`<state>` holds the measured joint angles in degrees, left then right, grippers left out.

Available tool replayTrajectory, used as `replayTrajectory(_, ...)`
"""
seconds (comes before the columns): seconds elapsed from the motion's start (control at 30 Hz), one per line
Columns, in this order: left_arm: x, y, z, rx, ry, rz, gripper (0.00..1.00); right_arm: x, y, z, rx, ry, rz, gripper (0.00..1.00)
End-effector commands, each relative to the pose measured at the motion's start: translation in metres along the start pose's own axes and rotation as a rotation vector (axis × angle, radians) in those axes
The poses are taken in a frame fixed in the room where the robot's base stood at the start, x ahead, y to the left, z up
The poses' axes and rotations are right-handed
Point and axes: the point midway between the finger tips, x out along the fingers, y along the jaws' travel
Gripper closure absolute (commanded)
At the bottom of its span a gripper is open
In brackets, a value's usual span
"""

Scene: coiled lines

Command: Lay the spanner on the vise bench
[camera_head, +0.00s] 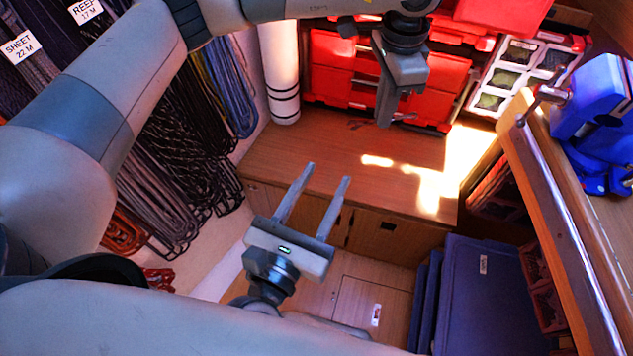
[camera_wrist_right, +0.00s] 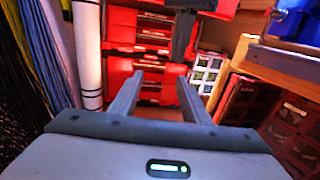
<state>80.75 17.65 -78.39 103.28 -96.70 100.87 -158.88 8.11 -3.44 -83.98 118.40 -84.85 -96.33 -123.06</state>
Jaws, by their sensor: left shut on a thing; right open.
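My left gripper (camera_head: 386,119) hangs from the arm across the top of the head view, in front of the red drawer boxes. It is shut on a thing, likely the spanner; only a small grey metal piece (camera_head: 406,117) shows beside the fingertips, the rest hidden. The left gripper also shows dark at the top of the right wrist view (camera_wrist_right: 182,38). The vise bench (camera_head: 597,215) is at the right edge, with a wooden top and a blue vise (camera_head: 590,105). The left gripper is left of the bench, apart from it. My right gripper (camera_head: 329,173) is open and empty.
Red drawer boxes (camera_head: 335,75) and a white divided case (camera_head: 522,65) stand at the back. A wooden counter (camera_head: 310,140) is mostly clear. A white roll (camera_head: 280,70) stands left of the boxes, beside hanging coiled lines (camera_head: 180,140). Blue panels (camera_head: 480,290) stand below the bench.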

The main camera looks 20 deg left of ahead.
Motion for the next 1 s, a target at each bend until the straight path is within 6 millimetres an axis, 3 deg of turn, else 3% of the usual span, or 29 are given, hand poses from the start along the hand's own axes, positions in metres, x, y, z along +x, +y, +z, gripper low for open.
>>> replayTrajectory(0.27, 0.000, 0.000, 0.000, 0.000, 0.000, 0.000, 1.00, 0.027, 0.000, 0.001, 0.000, -0.004, -0.002, 0.58)
replayTrajectory(0.7, 0.000, 0.000, 0.000, 0.000, 0.000, 0.000, 1.00, 0.094, -0.001, 0.001, -0.002, -0.004, -0.002, 0.58)
replayTrajectory(1.0, 0.000, 0.000, 0.000, 0.000, 0.000, 0.000, 1.00, 0.115, 0.000, 0.000, -0.001, -0.001, -0.001, 0.58)
